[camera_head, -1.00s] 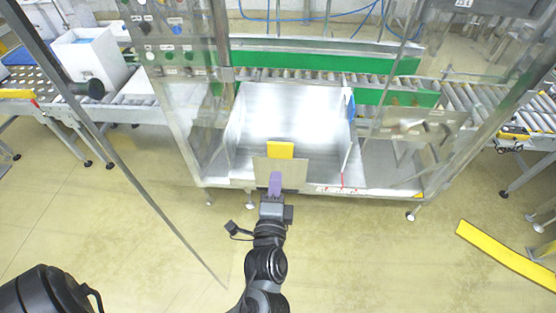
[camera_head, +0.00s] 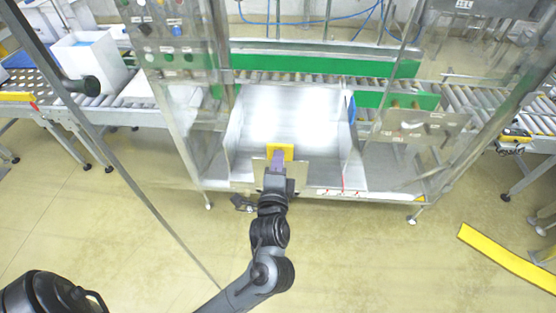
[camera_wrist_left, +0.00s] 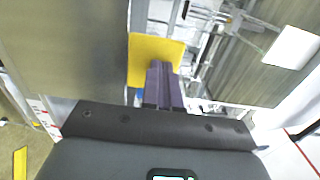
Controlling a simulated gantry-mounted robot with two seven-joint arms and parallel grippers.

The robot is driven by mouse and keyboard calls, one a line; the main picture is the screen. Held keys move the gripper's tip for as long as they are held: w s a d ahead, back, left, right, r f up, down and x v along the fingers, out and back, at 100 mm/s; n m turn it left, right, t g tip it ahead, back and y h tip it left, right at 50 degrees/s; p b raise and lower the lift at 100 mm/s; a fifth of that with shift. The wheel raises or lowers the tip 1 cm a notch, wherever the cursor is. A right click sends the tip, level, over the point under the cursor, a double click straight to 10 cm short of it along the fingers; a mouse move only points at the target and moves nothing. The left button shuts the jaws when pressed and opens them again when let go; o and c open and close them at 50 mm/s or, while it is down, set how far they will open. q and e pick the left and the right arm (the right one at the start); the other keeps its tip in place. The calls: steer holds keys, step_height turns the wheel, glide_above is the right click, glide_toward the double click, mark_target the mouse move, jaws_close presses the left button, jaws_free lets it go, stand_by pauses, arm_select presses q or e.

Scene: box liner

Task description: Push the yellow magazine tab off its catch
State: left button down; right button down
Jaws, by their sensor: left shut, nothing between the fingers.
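The yellow tab (camera_head: 287,150) stands at the front edge of the metal magazine (camera_head: 292,110), above a small plate (camera_head: 259,168). My left gripper (camera_head: 277,158) is shut and empty, its purple fingertips overlapping the tab's lower middle in the head view. In the left wrist view the yellow tab (camera_wrist_left: 150,58) is a flat square, and the shut purple fingers (camera_wrist_left: 164,72) cover its lower right part. I cannot tell whether the fingertips touch the tab. The catch cannot be made out. My right gripper is not in view.
A roller conveyor (camera_head: 465,95) runs behind the magazine, with a green rail (camera_head: 320,64). A button panel (camera_head: 170,35) stands at the left, and a white box (camera_head: 90,62) sits on the left conveyor.

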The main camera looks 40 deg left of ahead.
mark_target(280, 148)
arm_select(q)
steer(key=p+x, duration=0.3)
steer(key=x, duration=0.1)
steer(key=shift+r+p, duration=0.3)
steer(key=shift+p, duration=0.05)
steer(key=shift+w+f+b, duration=0.1)
steer(key=shift+f+b, duration=0.1)
steer(key=shift+b, duration=0.15)
steer(key=shift+d+f, duration=0.1)
stand_by(0.5)
